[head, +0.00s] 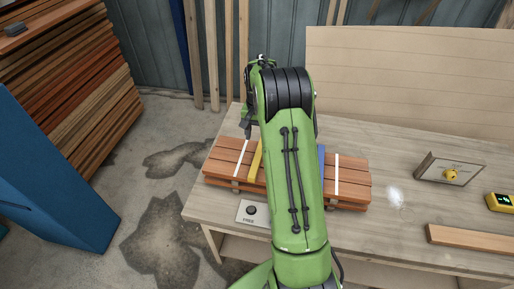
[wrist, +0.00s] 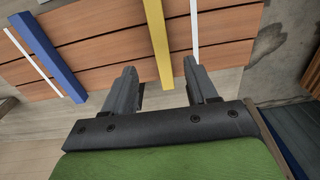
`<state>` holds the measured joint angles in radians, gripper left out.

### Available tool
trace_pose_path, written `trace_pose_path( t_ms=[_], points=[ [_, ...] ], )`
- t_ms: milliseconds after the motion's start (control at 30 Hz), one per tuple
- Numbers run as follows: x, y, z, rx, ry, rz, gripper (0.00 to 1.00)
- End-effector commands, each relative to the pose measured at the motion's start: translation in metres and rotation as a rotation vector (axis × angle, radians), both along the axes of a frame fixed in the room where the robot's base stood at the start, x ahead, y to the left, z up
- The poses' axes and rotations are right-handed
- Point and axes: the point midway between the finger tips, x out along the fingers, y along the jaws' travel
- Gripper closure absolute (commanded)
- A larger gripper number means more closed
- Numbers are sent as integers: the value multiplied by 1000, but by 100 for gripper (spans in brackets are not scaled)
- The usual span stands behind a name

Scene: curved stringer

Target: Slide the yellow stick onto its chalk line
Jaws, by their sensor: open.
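The yellow stick (head: 256,161) lies across the reddish-brown slats (head: 220,168), left of my arm in the head view. A white chalk line (head: 241,156) runs close to its left, with bare wood between them. In the wrist view the yellow stick (wrist: 157,40) is left of that white line (wrist: 195,28), apart from it and roughly parallel. My gripper (wrist: 160,66) is open, its fingers on either side of the stick's near end in the picture. I cannot tell whether they are down at stick height. In the head view my arm hides part of the slats.
A blue stick (head: 321,160) lies on the slats with a second white line (head: 336,177) beside it. A button box (head: 251,212) stands at the table's front. A framed panel with a yellow knob (head: 450,174), a yellow device (head: 501,202) and a plank (head: 470,241) are at right.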

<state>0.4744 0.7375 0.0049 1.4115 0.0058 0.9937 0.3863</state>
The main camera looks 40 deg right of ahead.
Motion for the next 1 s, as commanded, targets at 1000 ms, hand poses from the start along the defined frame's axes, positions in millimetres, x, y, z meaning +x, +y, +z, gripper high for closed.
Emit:
trace_pose_path(
  t_ms=[1000],
  points=[
    [0,0,-94,-1,-1,1,79]
  ],
)
